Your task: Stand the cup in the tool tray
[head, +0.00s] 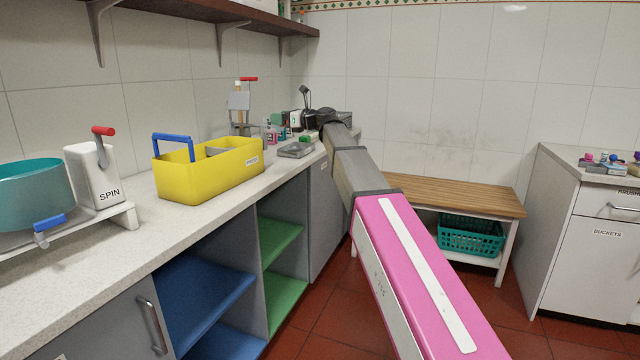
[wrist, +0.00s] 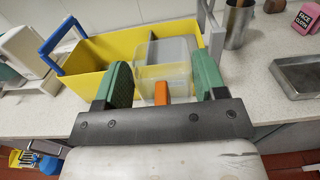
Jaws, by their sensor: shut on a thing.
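A clear, see-through cup (wrist: 148,74) is between the green fingers of my gripper (wrist: 165,80) in the wrist view. My gripper is shut on it. An orange piece (wrist: 161,92) shows in front of the cup; I cannot tell what it belongs to. Beyond the cup stands a yellow open tray (wrist: 88,60) with a blue handle and a grey compartment. The cup overlaps its near side in view; I cannot tell whether it is over or in front of it. The yellow tray also shows in the head view (head: 205,180) on the counter. The cup is not clear there.
A shallow grey metal tray (wrist: 298,78) lies on the counter to the right, near a metal pot (wrist: 238,25) and a pink box (wrist: 306,18). A white SPIN device (head: 95,178) and teal bowl (head: 35,190) stand left. A shelf (head: 215,12) hangs above.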

